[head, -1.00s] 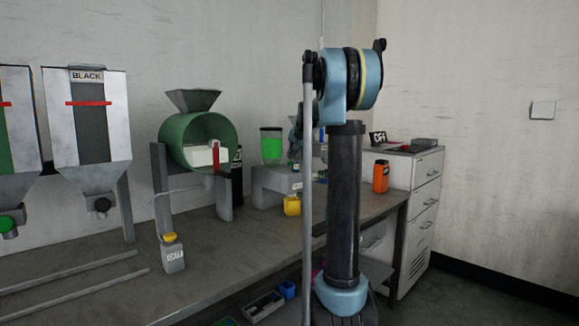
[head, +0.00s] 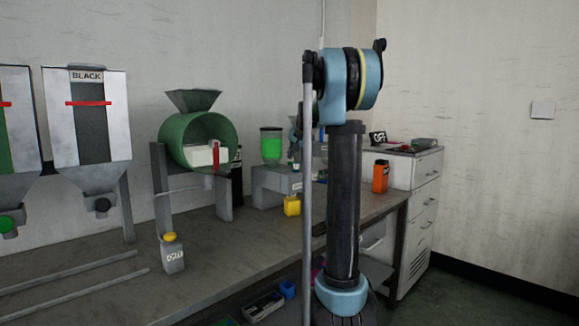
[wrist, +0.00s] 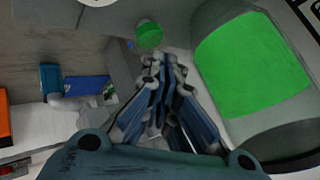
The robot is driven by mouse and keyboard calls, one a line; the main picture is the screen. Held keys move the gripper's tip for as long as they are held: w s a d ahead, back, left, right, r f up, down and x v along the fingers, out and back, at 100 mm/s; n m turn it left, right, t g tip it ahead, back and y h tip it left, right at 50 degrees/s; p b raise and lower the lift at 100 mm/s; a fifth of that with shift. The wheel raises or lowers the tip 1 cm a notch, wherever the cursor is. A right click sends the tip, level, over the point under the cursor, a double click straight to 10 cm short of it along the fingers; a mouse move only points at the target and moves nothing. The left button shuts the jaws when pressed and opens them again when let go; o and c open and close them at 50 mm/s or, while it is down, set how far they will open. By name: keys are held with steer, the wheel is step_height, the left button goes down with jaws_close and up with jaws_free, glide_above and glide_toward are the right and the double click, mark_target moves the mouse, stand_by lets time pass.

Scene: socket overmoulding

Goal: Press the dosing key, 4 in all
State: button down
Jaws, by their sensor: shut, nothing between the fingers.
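In the wrist view my gripper (wrist: 158,75) has its fingers together with nothing between them. Its tips point at a grey housing, just below a round green knob or button (wrist: 149,36); I cannot tell whether they touch anything. I cannot tell for sure which part is the dosing key. A clear jar of green material (wrist: 252,65) lies right of the fingers. In the head view the same jar (head: 271,147) stands on a grey stand (head: 268,180). My arm hides most of the gripper there.
A yellow container (head: 292,206) stands in front of the stand, and an orange bottle (head: 381,176) stands to the right. A green drum machine (head: 170,150) is on the left, with a small box with a yellow button (head: 172,259) in front. The bench front is mostly clear.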

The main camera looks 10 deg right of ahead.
steer(key=shift+f, duration=0.95)
stand_by(1.3)
steer(key=shift+r, duration=1)
steer(key=shift+r, duration=2.5)
